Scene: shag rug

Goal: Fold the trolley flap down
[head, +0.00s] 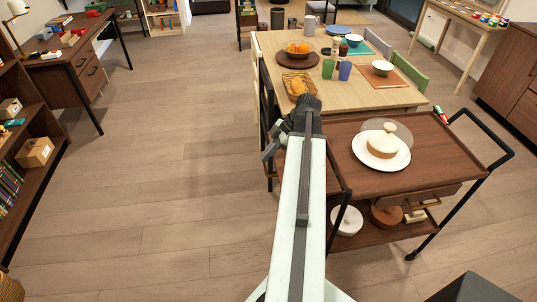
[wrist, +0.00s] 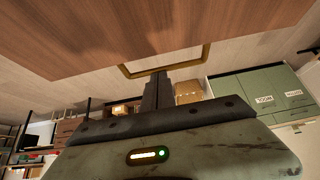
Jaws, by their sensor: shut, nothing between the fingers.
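The trolley (head: 440,150) stands at the right in the head view, with a dark brown wooden top and black metal frame. A brown panel at its left end is largely hidden behind my arm; it looks level with the top. In the wrist view a broad wooden panel (wrist: 150,25) fills the top, probably the flap, with a brass U-shaped loop (wrist: 180,64) at its edge. My gripper (wrist: 157,88) is shut and empty, its fingertips close to the loop. I cannot tell whether they touch. In the head view its fingers are hard to make out.
A white plate (head: 363,153) with a cake under a clear dome stands on the trolley top. A dining table (head: 375,95) with fruit, cups and bowls stands just behind. A desk (head: 75,62) and shelves are at the left; the floor (head: 170,170) between is clear.

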